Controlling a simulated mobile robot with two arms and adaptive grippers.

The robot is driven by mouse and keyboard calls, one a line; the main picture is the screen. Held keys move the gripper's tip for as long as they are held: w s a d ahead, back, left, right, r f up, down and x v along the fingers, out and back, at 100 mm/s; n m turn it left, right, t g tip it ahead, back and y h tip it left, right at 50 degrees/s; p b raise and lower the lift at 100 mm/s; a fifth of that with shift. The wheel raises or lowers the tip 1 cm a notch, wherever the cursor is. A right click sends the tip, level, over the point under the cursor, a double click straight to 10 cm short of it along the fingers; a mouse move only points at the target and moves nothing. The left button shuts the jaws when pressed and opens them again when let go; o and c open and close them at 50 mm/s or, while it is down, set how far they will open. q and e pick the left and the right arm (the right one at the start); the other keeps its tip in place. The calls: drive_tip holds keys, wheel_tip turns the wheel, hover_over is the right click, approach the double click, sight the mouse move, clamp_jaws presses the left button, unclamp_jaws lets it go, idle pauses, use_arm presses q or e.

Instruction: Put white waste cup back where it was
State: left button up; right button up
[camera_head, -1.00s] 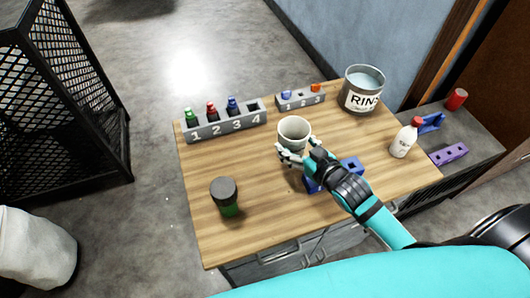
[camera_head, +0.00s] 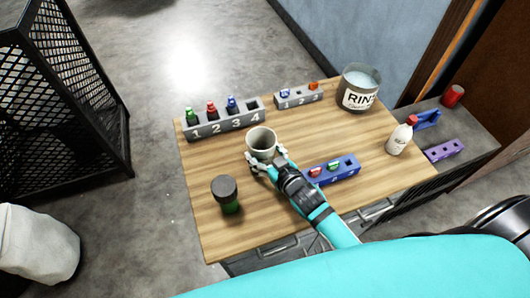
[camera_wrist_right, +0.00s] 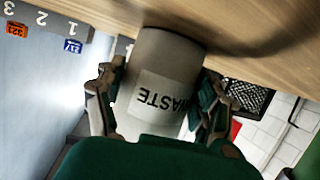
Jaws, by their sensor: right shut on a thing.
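The white waste cup (camera_head: 261,141) is upright over the middle-left of the wooden table, just in front of the grey rack numbered 1 to 4. My right gripper (camera_head: 268,163) is shut on it from the front. In the right wrist view the cup (camera_wrist_right: 168,70), labelled WASTE, sits between the two fingers of my right gripper (camera_wrist_right: 160,105). I cannot tell whether its base touches the table. My left gripper is not in view.
The grey four-slot rack (camera_head: 222,123) holds several small bottles. A smaller grey rack (camera_head: 298,97), the RINSE can (camera_head: 359,92), a blue rack (camera_head: 333,170), a white bottle (camera_head: 400,138) and a dark-capped green jar (camera_head: 226,194) stand around.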

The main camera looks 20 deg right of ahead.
drive_tip(key=shift+f, duration=0.15)
drive_tip(key=o, duration=1.4)
drive_tip(key=b+v, duration=0.1)
drive_tip(key=v, duration=1.1)
drive_tip(key=shift+r, duration=0.2)
